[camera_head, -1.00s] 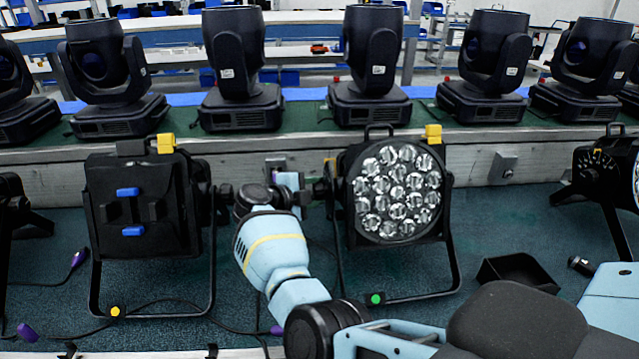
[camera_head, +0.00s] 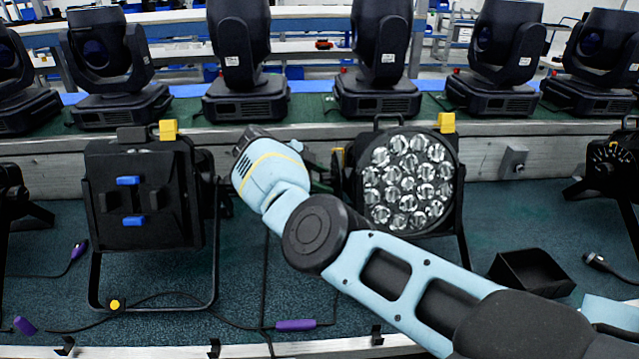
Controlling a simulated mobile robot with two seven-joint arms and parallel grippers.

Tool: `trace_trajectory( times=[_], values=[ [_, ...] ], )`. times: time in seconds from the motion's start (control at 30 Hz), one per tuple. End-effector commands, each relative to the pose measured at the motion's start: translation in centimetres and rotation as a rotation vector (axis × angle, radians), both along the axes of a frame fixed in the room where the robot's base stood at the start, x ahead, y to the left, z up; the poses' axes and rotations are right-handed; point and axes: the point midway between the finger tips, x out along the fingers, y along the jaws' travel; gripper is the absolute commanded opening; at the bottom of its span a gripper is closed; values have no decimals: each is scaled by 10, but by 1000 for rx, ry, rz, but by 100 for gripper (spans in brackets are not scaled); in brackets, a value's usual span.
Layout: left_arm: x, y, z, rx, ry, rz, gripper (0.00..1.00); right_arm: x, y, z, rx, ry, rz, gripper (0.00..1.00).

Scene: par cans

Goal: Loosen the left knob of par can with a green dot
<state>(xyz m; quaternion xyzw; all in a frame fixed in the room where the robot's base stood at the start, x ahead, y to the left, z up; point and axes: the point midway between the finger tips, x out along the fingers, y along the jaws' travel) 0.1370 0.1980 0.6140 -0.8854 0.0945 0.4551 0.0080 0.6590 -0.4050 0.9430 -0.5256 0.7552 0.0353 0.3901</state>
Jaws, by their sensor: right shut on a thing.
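The par can (camera_head: 408,182) with a round face of clear lenses stands on its bracket right of centre. The green dot on its base, seen a second ago, is hidden behind my right arm. My right gripper (camera_head: 318,168) is at the left side of this par can, between it and the neighbouring black fixture. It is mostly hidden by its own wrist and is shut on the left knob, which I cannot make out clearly. My left gripper is not in view.
A black fixture (camera_head: 145,190) with blue clips and a yellow dot (camera_head: 115,304) stands at left. An open black box (camera_head: 531,272) lies at right. A purple connector (camera_head: 296,325) and cables lie in front. Moving-head lights (camera_head: 243,60) line the shelf behind.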

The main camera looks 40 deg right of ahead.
Motion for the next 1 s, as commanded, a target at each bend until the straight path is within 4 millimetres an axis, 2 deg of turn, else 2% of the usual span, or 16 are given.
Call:
trace_trajectory(
  times=[0.57,0.6,0.73,1.0],
  values=[
    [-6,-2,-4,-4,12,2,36,0,-1,1,13,26,-3,18],
    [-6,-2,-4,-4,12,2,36,0,-1,1,12,26,-3,45],
    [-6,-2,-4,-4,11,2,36,0,-1,1,13,26,-3,62],
    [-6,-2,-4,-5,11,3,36,0,0,0,13,26,-1,63]
  ],
)
